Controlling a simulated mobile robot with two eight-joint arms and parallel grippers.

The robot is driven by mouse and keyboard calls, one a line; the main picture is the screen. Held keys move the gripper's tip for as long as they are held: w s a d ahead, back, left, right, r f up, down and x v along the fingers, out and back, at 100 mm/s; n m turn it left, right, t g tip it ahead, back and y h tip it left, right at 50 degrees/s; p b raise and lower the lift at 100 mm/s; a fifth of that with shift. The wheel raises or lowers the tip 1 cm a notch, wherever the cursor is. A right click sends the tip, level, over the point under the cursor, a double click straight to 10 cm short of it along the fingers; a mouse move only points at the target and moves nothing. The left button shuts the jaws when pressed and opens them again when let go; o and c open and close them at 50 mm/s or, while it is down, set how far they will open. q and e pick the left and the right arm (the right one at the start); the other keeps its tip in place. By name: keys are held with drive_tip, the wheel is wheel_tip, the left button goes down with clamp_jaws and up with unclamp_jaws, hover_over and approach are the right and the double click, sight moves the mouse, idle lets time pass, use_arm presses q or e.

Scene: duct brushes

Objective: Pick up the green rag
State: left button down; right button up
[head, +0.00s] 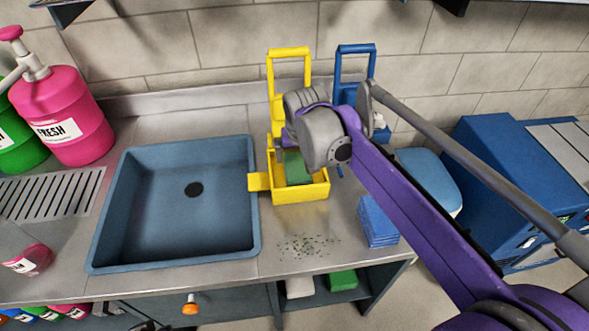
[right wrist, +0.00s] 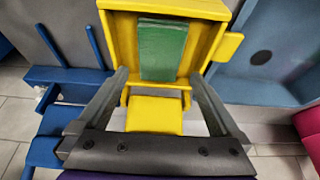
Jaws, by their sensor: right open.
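The green rag (head: 298,168) lies in a yellow caddy (head: 302,196) with a tall handle, right of the sink. In the right wrist view the rag (right wrist: 162,50) is a flat green rectangle inside the yellow caddy (right wrist: 119,40). My right gripper (right wrist: 158,80) is open and empty, its two fingers spread at the handle side of the caddy, with the rag beyond the fingertips. In the head view my right wrist hides part of the caddy and the fingers. My left gripper is not in view.
A blue sink basin (head: 175,210) is left of the caddy. A blue caddy (head: 354,72) stands behind to the right. A blue stack of cloths (head: 378,222) sits at the counter's right edge. Dark crumbs (head: 308,245) lie in front. A pink jug (head: 65,120) stands at the left.

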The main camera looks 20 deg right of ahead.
sight(296, 164)
drive_tip(key=shift+x, duration=2.85)
drive_tip(key=shift+f+b, duration=0.1)
drive_tip(key=shift+b, duration=0.2)
drive_tip(key=shift+c, duration=0.2)
drive_tip(key=c, duration=1.1)
wheel_tip(296, 164, up, 10)
drive_tip(key=p, duration=0.1)
drive_tip(key=o, duration=0.9)
drive_tip(key=shift+c, duration=0.2)
drive_tip(key=c, duration=0.7)
drive_tip(key=shift+w, duration=0.1)
